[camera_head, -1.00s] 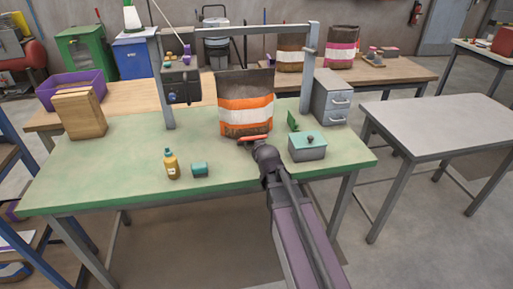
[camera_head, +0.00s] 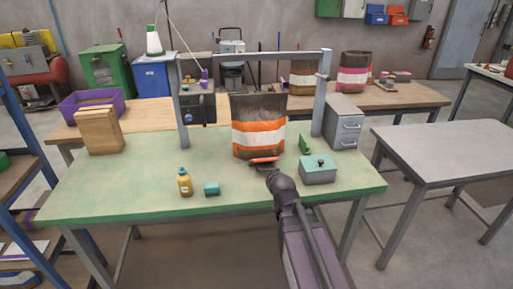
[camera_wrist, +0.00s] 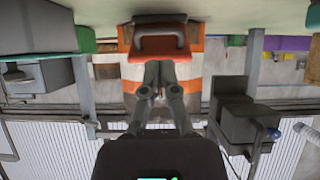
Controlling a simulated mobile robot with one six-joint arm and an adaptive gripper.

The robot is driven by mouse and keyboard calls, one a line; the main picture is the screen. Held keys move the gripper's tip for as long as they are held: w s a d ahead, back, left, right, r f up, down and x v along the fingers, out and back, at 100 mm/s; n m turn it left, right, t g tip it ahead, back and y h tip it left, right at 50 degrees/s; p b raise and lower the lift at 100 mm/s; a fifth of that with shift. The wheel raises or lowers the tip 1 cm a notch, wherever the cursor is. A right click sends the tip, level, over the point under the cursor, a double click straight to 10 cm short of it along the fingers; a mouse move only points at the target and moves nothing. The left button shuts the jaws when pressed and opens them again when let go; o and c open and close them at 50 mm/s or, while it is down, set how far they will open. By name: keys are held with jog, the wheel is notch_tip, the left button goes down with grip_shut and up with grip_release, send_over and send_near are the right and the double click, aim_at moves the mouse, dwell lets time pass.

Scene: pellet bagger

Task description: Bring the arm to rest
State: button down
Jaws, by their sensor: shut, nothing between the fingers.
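My gripper (camera_head: 270,168) is at the end of my arm, over the middle of the green table (camera_head: 120,195). In the wrist view its two fingers (camera_wrist: 160,70) come together at the tips, shut and empty. Just beyond the tips is a red tool with a grey handle (camera_wrist: 160,42); the red part also shows in the head view (camera_head: 263,160). It is in front of a brown bag with orange and white bands (camera_head: 258,135). I cannot tell whether the fingertips touch the tool.
A mustard bottle (camera_head: 185,184) and a small teal block (camera_head: 211,188) are to the left. A grey frame (camera_head: 320,95) stands over the bag. The grey table (camera_head: 440,145) at right is bare.

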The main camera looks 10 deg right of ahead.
jog(key=s+g+p, duration=0.8)
jog(key=s+g, duration=0.3)
jog(key=s, duration=0.7)
jog(key=shift+s+d+f+g, duration=0.15)
jog(key=shift+s+f+g, duration=0.05)
jog(key=shift+f+g, duration=0.1)
dwell(0.5)
